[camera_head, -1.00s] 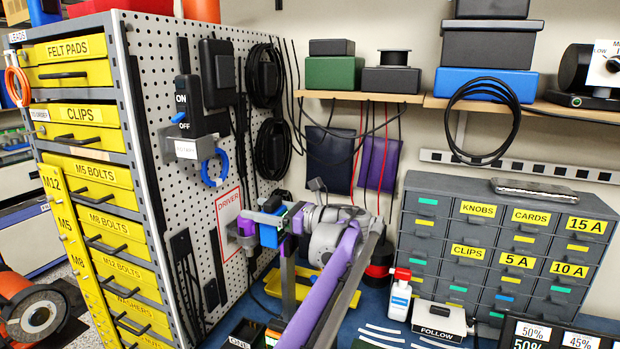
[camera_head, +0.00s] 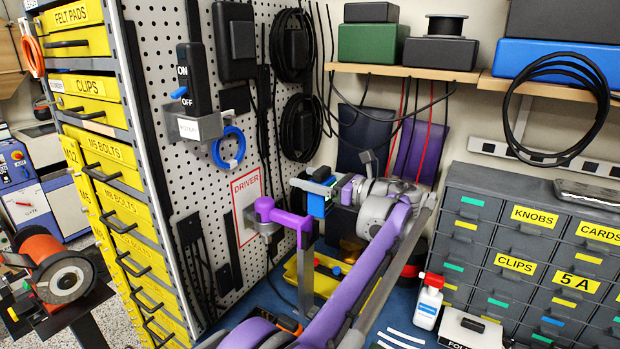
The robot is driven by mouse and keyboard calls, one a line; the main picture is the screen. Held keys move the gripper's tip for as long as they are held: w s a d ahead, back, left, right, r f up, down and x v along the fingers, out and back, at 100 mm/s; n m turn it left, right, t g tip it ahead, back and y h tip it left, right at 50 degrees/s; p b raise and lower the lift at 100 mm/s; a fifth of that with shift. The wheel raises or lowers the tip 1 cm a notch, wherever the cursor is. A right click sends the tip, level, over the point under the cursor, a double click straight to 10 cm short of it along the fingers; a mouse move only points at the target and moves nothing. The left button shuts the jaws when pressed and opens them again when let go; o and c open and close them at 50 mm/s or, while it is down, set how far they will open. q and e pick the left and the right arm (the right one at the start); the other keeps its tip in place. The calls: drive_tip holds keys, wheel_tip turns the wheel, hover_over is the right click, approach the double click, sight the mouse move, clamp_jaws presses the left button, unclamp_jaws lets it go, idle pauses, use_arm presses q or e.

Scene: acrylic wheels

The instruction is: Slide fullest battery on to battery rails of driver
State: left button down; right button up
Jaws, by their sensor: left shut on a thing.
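My left gripper (camera_head: 314,187) is at mid-picture, at the end of my purple and grey arm. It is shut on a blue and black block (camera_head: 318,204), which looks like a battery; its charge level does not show. A red-edged DRIVER sign (camera_head: 246,203) is on the pegboard to its left. In front of the sign is a purple and grey angled piece (camera_head: 283,217) with a grey upright below. I cannot tell for sure whether it is the driver, and no battery rails show clearly. The block appears apart from it. My right gripper is not in view.
The pegboard (camera_head: 203,128) holds a blue-ringed holder with a switch box, black cables and black packs. A yellow tray (camera_head: 342,277) lies behind my arm on the blue bench. Grey drawers (camera_head: 480,240) and a white, red-capped bottle (camera_head: 429,300) stand right. A shelf (camera_head: 405,70) carries boxes.

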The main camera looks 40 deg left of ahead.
use_arm(q)
drive_tip(key=shift+f+b, duration=1)
drive_tip(key=shift+f, duration=1.45)
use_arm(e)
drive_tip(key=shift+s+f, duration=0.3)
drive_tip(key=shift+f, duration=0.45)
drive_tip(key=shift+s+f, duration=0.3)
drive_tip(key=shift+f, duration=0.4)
use_arm(q)
drive_tip(key=shift+f+b, duration=1.2)
drive_tip(key=shift+f, duration=1.5)
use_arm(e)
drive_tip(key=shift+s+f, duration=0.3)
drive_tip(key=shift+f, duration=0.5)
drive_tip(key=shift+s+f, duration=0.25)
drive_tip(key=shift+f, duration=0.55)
use_arm(q)
unclamp_jaws()
drive_tip(key=shift+d, duration=0.1)
drive_tip(key=w+d, duration=0.1)
drive_tip(key=d, duration=0.9)
drive_tip(key=shift+d+b, duration=0.35)
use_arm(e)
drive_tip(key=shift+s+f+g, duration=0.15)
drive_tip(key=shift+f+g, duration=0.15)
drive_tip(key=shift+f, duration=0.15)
use_arm(q)
drive_tip(key=shift+w, duration=0.1)
